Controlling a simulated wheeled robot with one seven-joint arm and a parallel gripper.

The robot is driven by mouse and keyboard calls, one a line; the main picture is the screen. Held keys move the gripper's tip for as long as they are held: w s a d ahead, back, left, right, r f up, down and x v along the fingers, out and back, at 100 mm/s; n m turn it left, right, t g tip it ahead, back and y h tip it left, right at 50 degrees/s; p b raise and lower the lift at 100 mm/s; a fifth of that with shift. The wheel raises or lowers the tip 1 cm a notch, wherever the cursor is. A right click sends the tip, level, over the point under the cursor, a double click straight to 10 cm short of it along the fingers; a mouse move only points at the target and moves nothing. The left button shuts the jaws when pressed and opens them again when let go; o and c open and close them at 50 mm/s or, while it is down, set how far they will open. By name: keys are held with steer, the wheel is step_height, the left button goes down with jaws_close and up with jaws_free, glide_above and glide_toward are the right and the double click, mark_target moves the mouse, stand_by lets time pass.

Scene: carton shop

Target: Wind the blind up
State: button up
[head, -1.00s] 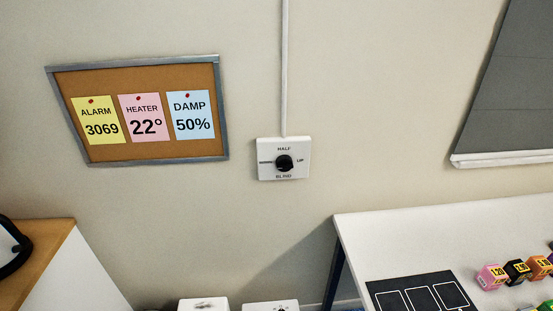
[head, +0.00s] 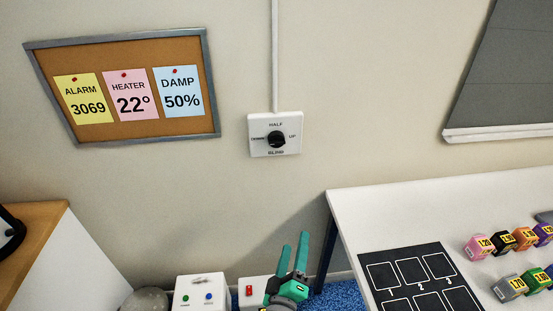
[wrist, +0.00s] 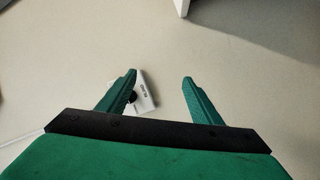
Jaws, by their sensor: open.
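The blind switch (head: 275,120) is a white square plate on the wall, lettered HALF at the top, UP at the right, DOWN at the left and BLIND below. Its round black knob (head: 276,139) is in the middle; which mark it points to is too small to tell surely. The grey blind (head: 505,80) hangs at the upper right with a white bottom bar (head: 497,132). My green gripper (head: 294,242) is open and empty, below the switch in the picture. In the wrist view, the switch plate (wrist: 146,85) shows beside the left finger, which partly hides it.
A white table (head: 350,210) stands at the right with a black numbered mat (head: 400,258) and several coloured blocks (head: 503,242). White boxes with buttons (head: 202,282) stand low below the switch. A corkboard (head: 130,128) hangs at the left. The wall around the switch is clear.

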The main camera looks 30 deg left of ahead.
steer(key=w+a+r+n+y, duration=0.2)
steer(key=w+a+r+n, duration=0.5)
steer(key=r+n, duration=0.15)
steer(key=n+g+y, duration=0.1)
steer(key=n+y, duration=0.1)
steer(key=n, duration=0.5)
glide_toward(277, 144)
steer(key=x, duration=0.9)
steer(key=shift+w+a, duration=0.1)
steer(key=shift+a, duration=0.05)
steer(key=c, duration=1.1)
steer(key=shift+o, duration=0.2)
